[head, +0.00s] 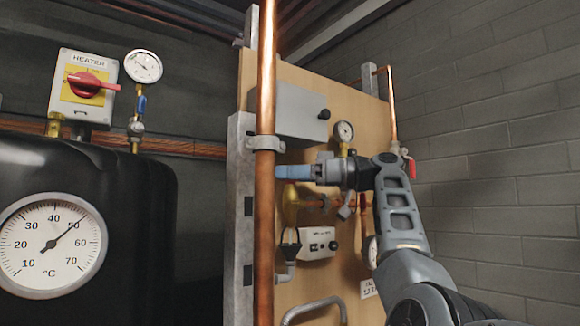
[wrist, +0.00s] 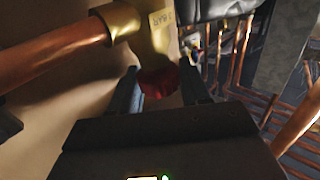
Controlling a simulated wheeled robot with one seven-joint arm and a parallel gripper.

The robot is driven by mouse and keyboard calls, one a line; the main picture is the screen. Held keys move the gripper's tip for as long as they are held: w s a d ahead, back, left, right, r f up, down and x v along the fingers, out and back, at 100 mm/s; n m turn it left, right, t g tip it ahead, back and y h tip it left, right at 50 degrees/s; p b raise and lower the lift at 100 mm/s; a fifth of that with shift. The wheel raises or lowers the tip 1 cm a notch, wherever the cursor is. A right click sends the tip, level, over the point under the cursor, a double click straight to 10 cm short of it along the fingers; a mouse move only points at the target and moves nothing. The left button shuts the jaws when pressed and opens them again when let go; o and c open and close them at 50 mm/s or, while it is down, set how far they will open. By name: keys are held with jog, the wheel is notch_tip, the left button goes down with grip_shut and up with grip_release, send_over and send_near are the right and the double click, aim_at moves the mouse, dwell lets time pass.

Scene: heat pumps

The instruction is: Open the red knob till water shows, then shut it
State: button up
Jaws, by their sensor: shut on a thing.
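The red knob (wrist: 158,82) shows in the wrist view between the two dark fingers of my gripper (wrist: 162,88). My gripper is shut on it, with one finger on each side. In the head view my gripper (head: 284,171) reaches left across the wooden board, its blue-grey fingers just right of the upright copper pipe. The knob is hidden there by the gripper and the pipe. A yellow tag (wrist: 161,30) with lettering stands just beyond the knob in the wrist view. I cannot make out the knob's outlet or any water.
The thick copper pipe (head: 265,100) stands upright close to my fingers. A grey box (head: 288,112), a small gauge (head: 344,131) and a red lever (head: 412,169) are on or near the board (head: 345,90). A black tank with a thermometer (head: 50,245) stands at left.

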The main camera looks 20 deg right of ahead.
jog(key=shift+n+g+y+p, duration=0.3)
jog(key=shift+n+g, duration=0.1)
jog(key=shift+g, duration=0.2)
jog(key=o, duration=1)
jog(key=shift+c, duration=0.2)
jog(key=shift+f+t+b, duration=0.15)
jog(key=shift+t+b, duration=0.15)
jog(key=shift+b, duration=0.1)
